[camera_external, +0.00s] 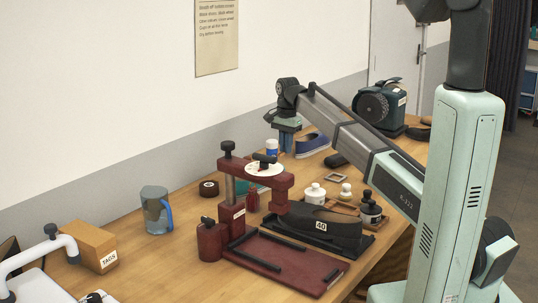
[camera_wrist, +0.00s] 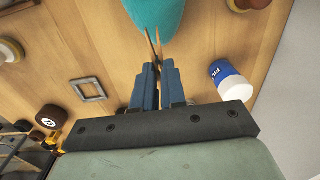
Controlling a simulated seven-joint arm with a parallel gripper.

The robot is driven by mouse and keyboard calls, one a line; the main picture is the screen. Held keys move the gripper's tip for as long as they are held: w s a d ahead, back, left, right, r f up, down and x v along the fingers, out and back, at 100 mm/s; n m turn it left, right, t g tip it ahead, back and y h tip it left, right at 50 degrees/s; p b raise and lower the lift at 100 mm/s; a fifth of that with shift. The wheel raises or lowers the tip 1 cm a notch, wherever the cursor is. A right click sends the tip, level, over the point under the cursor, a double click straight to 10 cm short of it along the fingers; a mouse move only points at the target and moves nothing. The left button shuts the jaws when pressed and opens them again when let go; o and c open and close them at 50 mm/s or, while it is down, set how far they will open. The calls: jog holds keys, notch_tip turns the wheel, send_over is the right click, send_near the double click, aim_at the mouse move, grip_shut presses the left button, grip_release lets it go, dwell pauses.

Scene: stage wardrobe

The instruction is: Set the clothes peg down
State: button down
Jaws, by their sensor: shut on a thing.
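The clothes peg (camera_wrist: 158,48) is a thin wooden piece, its two prongs showing beyond my fingertips in the wrist view. My gripper (camera_wrist: 157,68) has blue fingers shut on it. In the external view my gripper (camera_external: 287,147) points down at the far part of the table, between a blue-and-white jar and a blue shoe. The peg cannot be made out there. I cannot tell whether the peg touches the table.
The jar (camera_wrist: 231,80) stands close right of my fingers in the wrist view. A square frame (camera_wrist: 88,88) lies to the left. Bare wood (camera_wrist: 85,40) shows between them. A red press (camera_external: 240,200) stands nearer the camera.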

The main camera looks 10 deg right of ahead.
jog(key=s+a, duration=0.5)
jog(key=a, duration=0.4)
jog(key=s+a, duration=0.5)
jog(key=a, duration=0.4)
send_over(199, 212)
notch_tip(199, 212, down, 2)
jog(key=shift+d+f, duration=0.1)
jog(key=shift+f, duration=0.15)
jog(key=shift+s+f, duration=0.2)
jog(key=shift+f, duration=2.3)
jog(key=shift+f, duration=0.15)
jog(key=c, duration=1.2)
grip_release()
jog(key=shift+r, duration=2.95)
